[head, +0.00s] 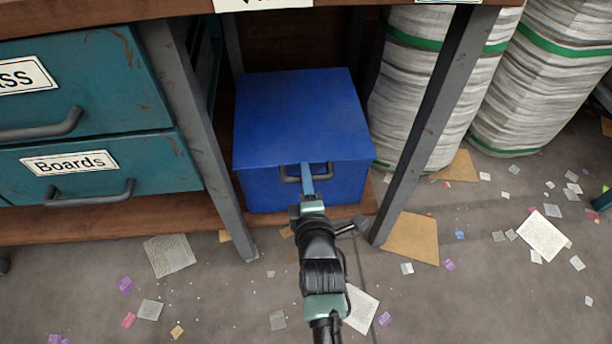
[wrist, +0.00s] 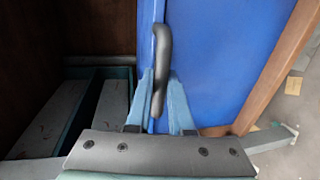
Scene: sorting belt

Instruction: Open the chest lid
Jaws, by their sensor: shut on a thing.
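The blue chest (head: 262,187) stands on a low wooden shelf under the bench. Its flat lid (head: 300,115) looks closed, lying level over the body. A dark bar handle (head: 290,179) sits at the chest's front, just below the lid edge. My gripper (head: 307,172) reaches the handle from the front, its blue fingers on either side of the bar. In the wrist view the handle (wrist: 162,60) runs between the two fingers (wrist: 160,98), which are shut on it. The fingers hide part of the handle.
Grey metal legs (head: 440,120) stand close on both sides of the chest. Teal drawers (head: 100,170) are at the left, one labelled Boards. Bundled paper bales (head: 425,90) with green straps stand at the right. Paper scraps (head: 543,236) litter the open floor.

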